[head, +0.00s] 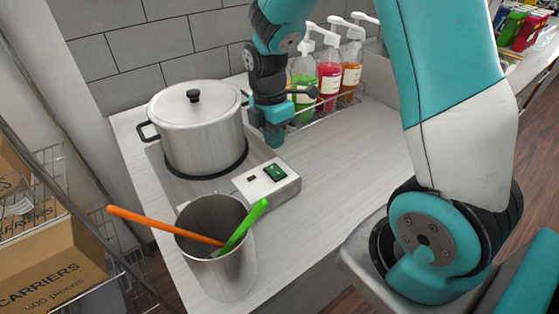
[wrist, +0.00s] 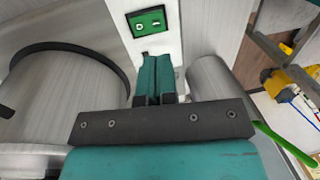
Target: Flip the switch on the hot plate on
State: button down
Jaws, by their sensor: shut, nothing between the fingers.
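The hot plate has a white control box (head: 286,188) with a green rocker switch (head: 275,172) on its top. A steel pot (head: 200,135) with a lid stands on the plate's round base. In the wrist view the green switch (wrist: 147,22) shows beyond my fingertips, with a round mark and a bar mark on it; I cannot tell which side is pressed. My gripper (head: 275,138) is shut and empty, pointing down beside the pot, behind the control box. In the wrist view its fingers (wrist: 155,65) are together and apart from the switch.
A steel container (head: 215,270) with an orange and a green handled utensil stands in front of the control box. Pump bottles (head: 329,75) stand in a wire rack behind my gripper. The counter (head: 350,150) right of the box is clear.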

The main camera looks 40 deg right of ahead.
aim_at(276, 171)
jog(key=f, duration=0.2)
jog(key=f+p, duration=0.1)
jog(key=f, duration=0.2)
jog(key=s+f+p, duration=0.1)
jog(key=f, duration=0.1)
jog(key=shift+f, duration=0.35)
jog(key=shift+s+f+b, duration=0.15)
jog(key=shift+f+b, duration=0.15)
jog(key=shift+f, duration=0.1)
jog(key=shift+r, duration=0.15)
jog(key=shift+w+r+p, duration=0.3)
jog(key=shift+w+p, duration=0.2)
jog(key=shift+w, duration=0.25)
